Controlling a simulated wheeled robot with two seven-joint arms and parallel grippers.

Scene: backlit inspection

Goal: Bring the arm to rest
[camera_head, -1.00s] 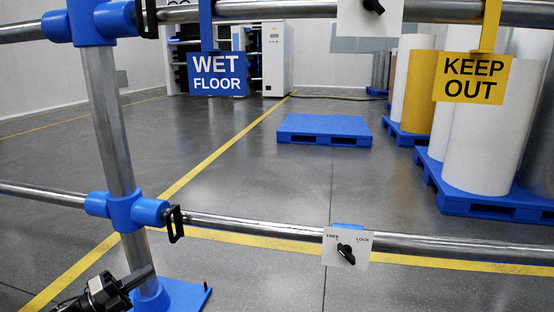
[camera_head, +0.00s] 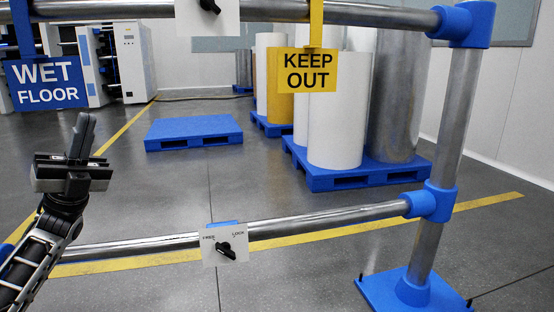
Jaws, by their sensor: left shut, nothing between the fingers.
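My left gripper (camera_head: 80,140) is raised at the left of the head view, with its arm coming up from the lower left corner. Its fingers are together and point up, with nothing between them. It is in front of the lower rail (camera_head: 320,220), left of the FREE/LOCK plate (camera_head: 212,250), and below the blue WET FLOOR sign (camera_head: 46,84). The black knob (camera_head: 226,250) on that plate is tilted. My right gripper does not show.
A yellow KEEP OUT sign (camera_head: 308,71) hangs from the upper rail (camera_head: 380,16). A post (camera_head: 452,130) with a blue foot (camera_head: 415,292) stands at right. Behind are an empty blue pallet (camera_head: 193,130), large rolls on pallets (camera_head: 338,110), and a white cabinet (camera_head: 131,60).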

